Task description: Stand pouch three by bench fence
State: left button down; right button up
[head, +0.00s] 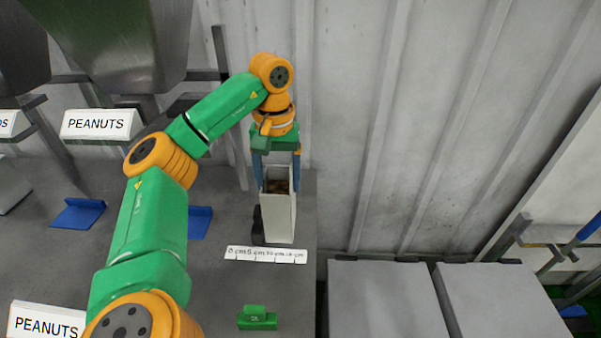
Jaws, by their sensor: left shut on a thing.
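An upright, open-topped white pouch (280,218) with brown contents stands near the right end of the grey bench (215,285). My left gripper (278,180) comes down from above, its two blue fingers shut on the upper sides of the pouch. Whether the pouch base touches the bench is hard to tell. A small dark object (257,226) is against the pouch's left side. A white strip with centimetre marks (265,255) lies just in front of the pouch. I cannot tell which part is the bench fence. My right gripper is not in view.
A small green block with a number (257,319) sits near the bench front. Blue pieces (78,214) lie to the left. PEANUTS signs (97,124) and metal hoppers (115,45) are at left. Two grey lids (385,300) lie beyond the bench's right edge; a ribbed wall stands behind.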

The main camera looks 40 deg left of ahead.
pick_arm(q)
jog(key=w+f+p, duration=0.3)
jog(key=w+f, duration=0.4)
jog(key=f, duration=0.3)
jog(key=shift+a+p, duration=0.35)
jog(key=shift+p, duration=0.05)
grip_release()
jog(key=shift+d+f, duration=0.1)
notch_tip(320, 180, up, 12)
jog(key=shift+r+b, duration=0.2)
jog(key=shift+b, duration=0.25)
